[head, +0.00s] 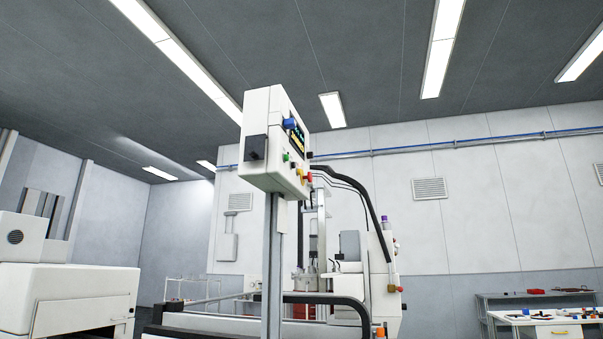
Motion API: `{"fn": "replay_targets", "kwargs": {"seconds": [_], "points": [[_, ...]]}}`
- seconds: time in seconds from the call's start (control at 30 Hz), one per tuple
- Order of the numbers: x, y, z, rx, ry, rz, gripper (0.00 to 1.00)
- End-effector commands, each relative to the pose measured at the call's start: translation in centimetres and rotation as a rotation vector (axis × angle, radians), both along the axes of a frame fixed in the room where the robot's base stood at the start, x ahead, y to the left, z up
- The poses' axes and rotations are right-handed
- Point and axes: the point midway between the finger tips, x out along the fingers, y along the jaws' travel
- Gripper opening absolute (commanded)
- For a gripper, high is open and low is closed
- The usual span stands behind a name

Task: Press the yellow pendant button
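A white pendant box (262,155) stands high on a grey post (273,265) near the middle of the head view, seen at an angle. Its narrow button face points to the right. A small yellow button (298,171) shows low on that face, between a green button (286,157) and a red button (308,178). A dark display with yellow marks (298,142) and a blue part (290,123) are above. The buttons are small and steeply seen, so whether the yellow one is pressed cannot be told. My gripper is not in view.
Behind the post stands a white machine (380,275) with black hoses (372,200). A white housing (70,300) is at lower left. A workbench (540,320) with small coloured items is at lower right. The space right of the pendant face looks open in the picture.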

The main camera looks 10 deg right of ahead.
Motion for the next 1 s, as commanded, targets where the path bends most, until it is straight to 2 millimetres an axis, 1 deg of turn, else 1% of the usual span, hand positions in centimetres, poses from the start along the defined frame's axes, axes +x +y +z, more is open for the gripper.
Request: {"fn": "replay_targets", "kwargs": {"seconds": [0.03, 0.3, 0.4, 1.0], "points": [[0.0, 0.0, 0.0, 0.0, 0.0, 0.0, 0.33], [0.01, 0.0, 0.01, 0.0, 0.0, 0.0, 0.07], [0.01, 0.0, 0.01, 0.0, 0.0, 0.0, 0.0], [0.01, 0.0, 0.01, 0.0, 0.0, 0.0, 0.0]]}}
